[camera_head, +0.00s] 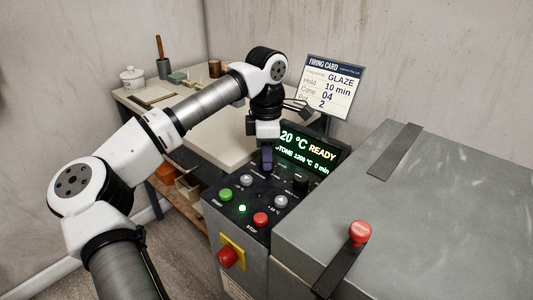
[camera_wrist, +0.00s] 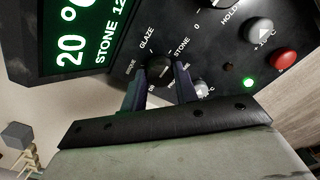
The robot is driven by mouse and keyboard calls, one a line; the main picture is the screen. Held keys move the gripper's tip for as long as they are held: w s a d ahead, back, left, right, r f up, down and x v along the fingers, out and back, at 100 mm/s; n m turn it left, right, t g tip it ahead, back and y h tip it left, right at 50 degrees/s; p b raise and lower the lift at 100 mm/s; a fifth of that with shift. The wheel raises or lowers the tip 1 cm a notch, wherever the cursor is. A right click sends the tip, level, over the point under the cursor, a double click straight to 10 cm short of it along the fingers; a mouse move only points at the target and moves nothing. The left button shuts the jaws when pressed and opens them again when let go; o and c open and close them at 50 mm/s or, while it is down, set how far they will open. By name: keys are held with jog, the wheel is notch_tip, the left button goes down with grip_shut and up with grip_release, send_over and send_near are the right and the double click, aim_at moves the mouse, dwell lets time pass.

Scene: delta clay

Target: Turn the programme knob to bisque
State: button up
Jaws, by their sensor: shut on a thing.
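The programme knob (camera_wrist: 160,69) is a small round black knob on the dark control panel (camera_wrist: 215,55). The labels BISQUE, GLAZE and STONE are printed around it in the wrist view. Its pointer is too dark to read for certain. My gripper (camera_wrist: 160,84) is shut on the knob, with one finger on each side of it. In the head view my gripper (camera_head: 267,165) reaches down to the panel and hides the knob. The green display (camera_head: 307,150) shows 20 °C, READY and a line with STONE, 1200 °C and 0 min.
Another black knob (camera_head: 300,183), grey buttons, a green button (camera_head: 225,194) and a red button (camera_head: 260,219) sit close by. A firing card (camera_head: 330,87) reading GLAZE stands behind the display. The kiln lid (camera_head: 430,200) is at right, a cluttered table (camera_head: 205,130) behind.

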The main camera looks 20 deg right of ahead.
jog(key=shift+n, duration=0.3)
jog(key=n, duration=0.4)
jog(key=shift+n+p, duration=0.35)
jog(key=shift+n, duration=0.05)
jog(key=n, duration=1.2)
jog(key=shift+n+b, duration=0.3)
jog(key=shift+n, duration=0.1)
jog(key=n, duration=0.5)
jog(key=shift+b, duration=0.35)
jog(key=shift+n, duration=0.4)
jog(key=o, duration=1)
jog(key=shift+c, duration=0.2)
